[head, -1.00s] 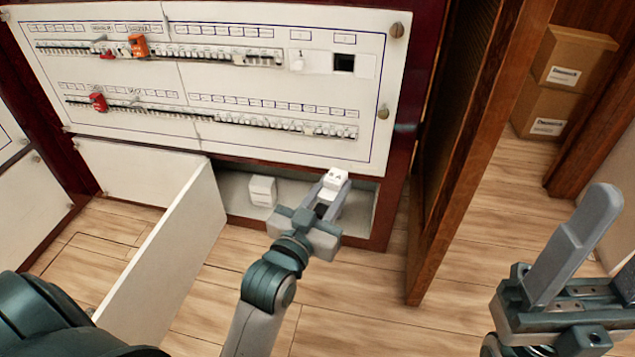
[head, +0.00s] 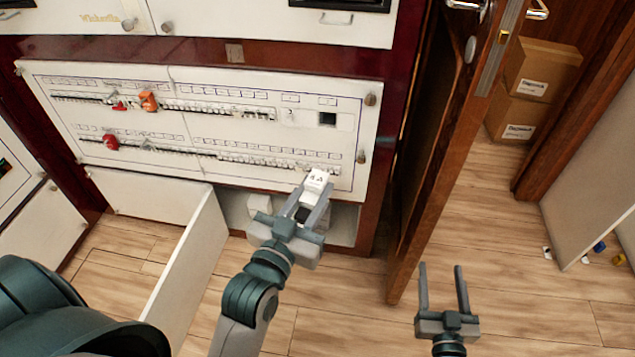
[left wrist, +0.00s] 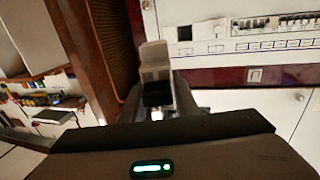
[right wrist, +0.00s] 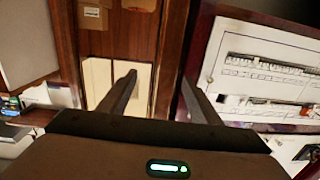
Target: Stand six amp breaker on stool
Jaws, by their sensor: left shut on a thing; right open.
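A white breaker (head: 317,180) with small dark marks on its face is held between the fingertips of my left gripper (head: 306,200). It is raised in front of the lower right of the breaker panel. In the left wrist view the breaker (left wrist: 154,60) shows as a pale block at the fingertips. Its rating is too small to read. My right gripper (head: 443,290) is open and empty above the floor, right of the door. The right wrist view shows its fingers (right wrist: 158,95) apart with nothing between. No stool can be made out for certain.
The breaker panel (head: 215,165) carries two breaker rows with orange and red pieces. Below it, a compartment (head: 343,222) stands open with a hinged white flap (head: 190,260). A wooden door (head: 440,130) stands open. Boxes (head: 533,80) are stacked behind it.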

